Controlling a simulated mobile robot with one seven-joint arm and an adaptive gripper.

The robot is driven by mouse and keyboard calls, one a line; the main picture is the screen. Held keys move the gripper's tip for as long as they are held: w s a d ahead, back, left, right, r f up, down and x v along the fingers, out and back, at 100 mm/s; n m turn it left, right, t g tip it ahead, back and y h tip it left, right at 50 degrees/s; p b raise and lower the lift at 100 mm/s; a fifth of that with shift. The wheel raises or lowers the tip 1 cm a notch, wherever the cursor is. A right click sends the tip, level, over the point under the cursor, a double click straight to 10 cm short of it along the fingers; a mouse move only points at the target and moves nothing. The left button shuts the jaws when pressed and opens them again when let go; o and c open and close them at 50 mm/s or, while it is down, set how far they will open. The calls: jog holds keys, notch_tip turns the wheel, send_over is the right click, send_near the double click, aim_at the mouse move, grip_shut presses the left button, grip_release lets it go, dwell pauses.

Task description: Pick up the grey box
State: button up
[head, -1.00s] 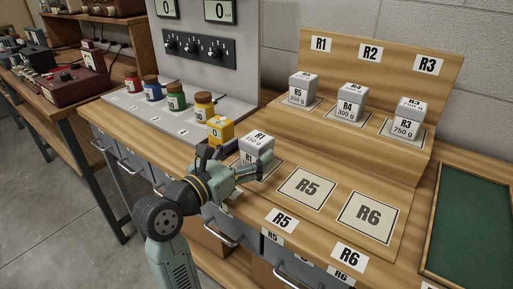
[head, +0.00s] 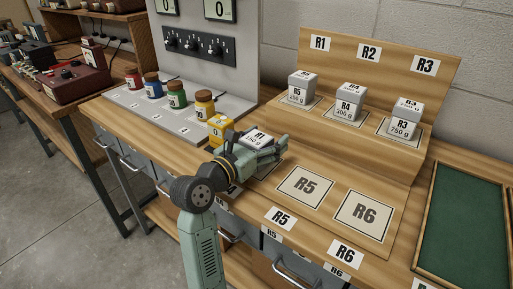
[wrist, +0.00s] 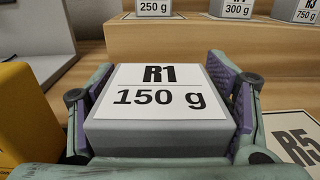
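A grey box with a white top label, "R1 150 g" (wrist: 160,136), fills the middle of the wrist view. In the head view, this R1 box (head: 257,138) stands at the back left of the lower board, partly hidden by my gripper. My gripper (head: 268,152) is low around it; in the wrist view its purple-padded fingers (wrist: 162,105) stand on the left and right sides of the box, close to it. The fingers look open, and I see no clear grip on the box. Three similar grey boxes, R5 (head: 301,88), R4 (head: 348,102) and R3 (head: 405,120), stand on the raised step.
A yellow block (head: 220,130) stands close to the left of my gripper. Several lidded jars, including a yellow one (head: 205,103), line the grey panel base. The marked R5 (head: 305,186) and R6 (head: 364,210) squares are bare. A green-lined tray (head: 467,225) lies at right.

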jog(key=c, duration=1)
jog(key=shift+r, duration=0.1)
